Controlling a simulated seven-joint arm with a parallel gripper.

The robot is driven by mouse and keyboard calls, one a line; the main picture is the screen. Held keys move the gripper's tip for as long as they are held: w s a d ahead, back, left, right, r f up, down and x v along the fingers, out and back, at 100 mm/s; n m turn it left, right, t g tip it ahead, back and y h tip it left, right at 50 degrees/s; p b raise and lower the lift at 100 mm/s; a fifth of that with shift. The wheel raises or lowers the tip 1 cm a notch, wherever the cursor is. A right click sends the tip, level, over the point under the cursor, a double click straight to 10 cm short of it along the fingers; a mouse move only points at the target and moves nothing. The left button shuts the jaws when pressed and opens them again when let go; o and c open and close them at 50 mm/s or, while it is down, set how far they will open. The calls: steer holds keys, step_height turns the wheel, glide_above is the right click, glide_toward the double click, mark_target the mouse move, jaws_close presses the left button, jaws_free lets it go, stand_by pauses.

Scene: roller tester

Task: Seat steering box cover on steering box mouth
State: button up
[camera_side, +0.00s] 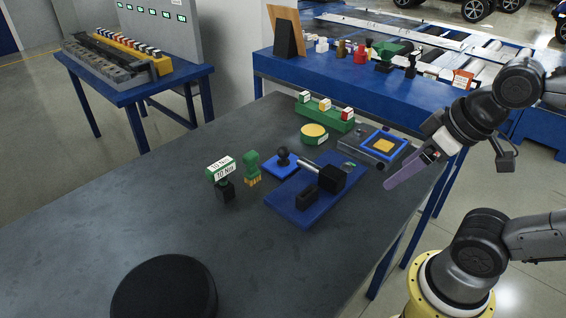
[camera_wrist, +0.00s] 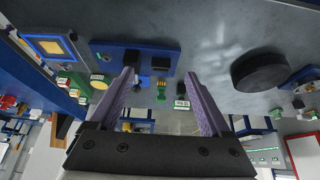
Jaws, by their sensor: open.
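A blue board (camera_side: 290,212) on the dark table carries a black box (camera_side: 333,178) with a silver shaft, which looks like the steering box, and a smaller black block (camera_side: 307,198). The board (camera_wrist: 112,50) also shows in the wrist view, above my fingers. I cannot make out the box's mouth or tell for sure which part is the cover. A blue square frame with a yellow middle (camera_side: 384,146) lies behind the board to the right. My gripper (camera_side: 390,186) has long purple fingers; it is open and empty, right of the board near the table edge. Its fingers (camera_wrist: 159,76) stand wide apart.
Around the board are a blue plate with a black knob (camera_side: 282,160), a yellow-topped green disc (camera_side: 314,132), a green figure-like part (camera_side: 252,168), a labelled green block (camera_side: 221,168) and a green rack (camera_side: 325,113). A large black disc (camera_side: 165,285) stands in front. The table's left side is clear.

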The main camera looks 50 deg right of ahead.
steer(key=c, duration=0.5)
